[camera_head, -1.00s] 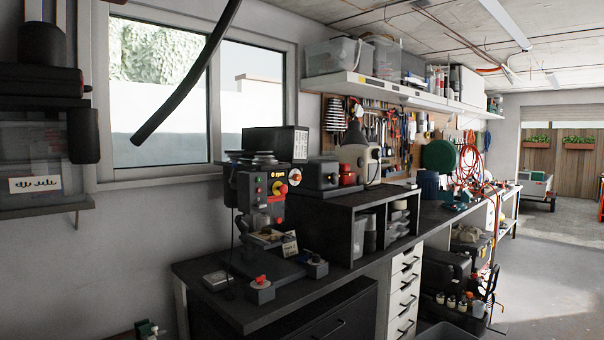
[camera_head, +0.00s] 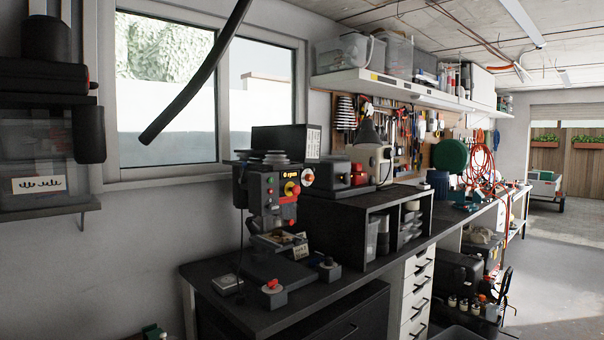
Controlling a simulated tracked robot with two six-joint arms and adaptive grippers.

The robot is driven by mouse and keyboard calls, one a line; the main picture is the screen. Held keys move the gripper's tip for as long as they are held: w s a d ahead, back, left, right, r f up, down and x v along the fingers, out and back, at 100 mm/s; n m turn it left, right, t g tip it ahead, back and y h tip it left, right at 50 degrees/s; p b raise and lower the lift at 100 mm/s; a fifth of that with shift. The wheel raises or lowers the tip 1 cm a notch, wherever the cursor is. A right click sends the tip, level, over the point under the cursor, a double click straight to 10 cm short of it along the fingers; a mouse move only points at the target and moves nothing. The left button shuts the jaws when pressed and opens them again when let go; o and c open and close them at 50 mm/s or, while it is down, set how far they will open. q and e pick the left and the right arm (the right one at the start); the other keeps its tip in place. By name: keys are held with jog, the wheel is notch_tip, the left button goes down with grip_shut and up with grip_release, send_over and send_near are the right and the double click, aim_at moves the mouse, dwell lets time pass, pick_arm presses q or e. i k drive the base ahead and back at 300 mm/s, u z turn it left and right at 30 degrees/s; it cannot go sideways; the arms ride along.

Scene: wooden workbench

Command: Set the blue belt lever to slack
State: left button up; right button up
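A dark drill press (camera_head: 268,197) stands on the black workbench (camera_head: 222,299), near the wall below the window. It has a lit "0 rpm" display, a yellow-and-red knob and several small buttons on its front. Dark stacked discs, partly hard to make out, sit on its top. I cannot make out a blue belt lever on it at this size. Neither of my grippers is in view.
On the bench, a small box with a red button (camera_head: 272,292) and another small control box (camera_head: 329,270) stand before the press. A black shelf unit (camera_head: 345,235) stands to its right. A thick black hose (camera_head: 195,75) hangs at the upper left. Open floor lies at the right.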

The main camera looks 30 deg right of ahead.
aim_at(244, 164)
jog(key=u, duration=0.3)
jog(key=i, duration=0.1)
jog(key=z, duration=0.95)
jog(key=k, duration=0.6)
jog(key=z, duration=0.4)
jog(key=i, duration=1.6)
jog(key=u, duration=0.45)
